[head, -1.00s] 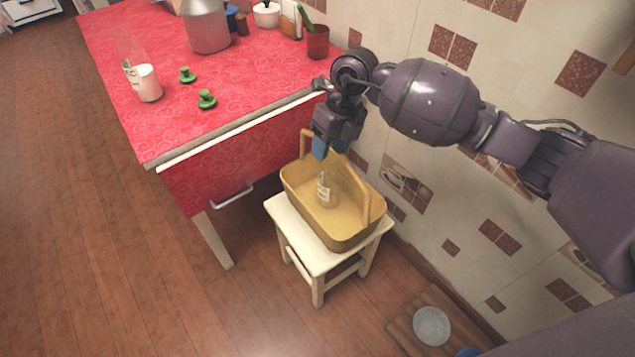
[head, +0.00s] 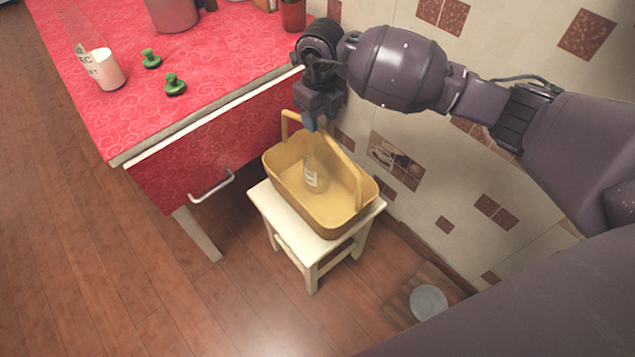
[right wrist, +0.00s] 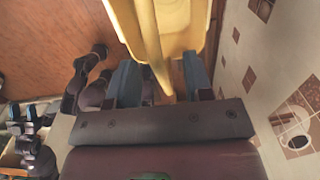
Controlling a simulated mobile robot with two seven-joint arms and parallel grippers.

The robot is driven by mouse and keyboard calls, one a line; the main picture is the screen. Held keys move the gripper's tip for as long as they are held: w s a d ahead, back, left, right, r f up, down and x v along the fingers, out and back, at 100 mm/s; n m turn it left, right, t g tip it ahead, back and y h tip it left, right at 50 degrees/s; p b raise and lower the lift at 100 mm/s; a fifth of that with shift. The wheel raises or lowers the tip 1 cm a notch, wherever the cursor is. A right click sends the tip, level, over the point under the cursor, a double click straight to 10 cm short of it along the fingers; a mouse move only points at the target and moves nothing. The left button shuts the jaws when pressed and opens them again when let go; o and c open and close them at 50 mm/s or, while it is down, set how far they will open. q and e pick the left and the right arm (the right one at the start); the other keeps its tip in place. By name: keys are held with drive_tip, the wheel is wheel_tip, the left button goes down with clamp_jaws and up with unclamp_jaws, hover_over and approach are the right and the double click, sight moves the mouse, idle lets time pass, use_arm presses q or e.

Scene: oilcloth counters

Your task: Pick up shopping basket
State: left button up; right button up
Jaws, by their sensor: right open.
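The yellow shopping basket (head: 300,204) stands upright on a small cream stool (head: 262,203). Its handle arches over it, and a clear bottle with a white label (head: 311,178) stands inside. My right gripper (head: 309,124) points down over the far end of the basket, at the handle. In the right wrist view my right gripper (right wrist: 160,84) is open, with the yellow handle (right wrist: 146,35) between its two fingers. I cannot tell whether either finger touches it. My left gripper does not show in the head view.
A red counter (head: 115,130) with a drawer handle (head: 212,188) stands left of the stool. The tiled wall is close on the right. A pale bowl (head: 428,302) lies low at right.

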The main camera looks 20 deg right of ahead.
sight(319, 131)
drive_tip(key=f, duration=0.3)
drive_tip(key=f+b, duration=0.1)
drive_tip(key=shift+s+a+f, duration=0.15)
drive_tip(key=shift+a+f, duration=0.05)
drive_tip(key=shift+a, duration=0.05)
drive_tip(key=c, duration=0.8)
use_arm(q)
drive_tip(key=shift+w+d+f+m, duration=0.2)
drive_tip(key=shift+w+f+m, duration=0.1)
use_arm(e)
drive_tip(key=shift+f, duration=0.1)
clamp_jaws()
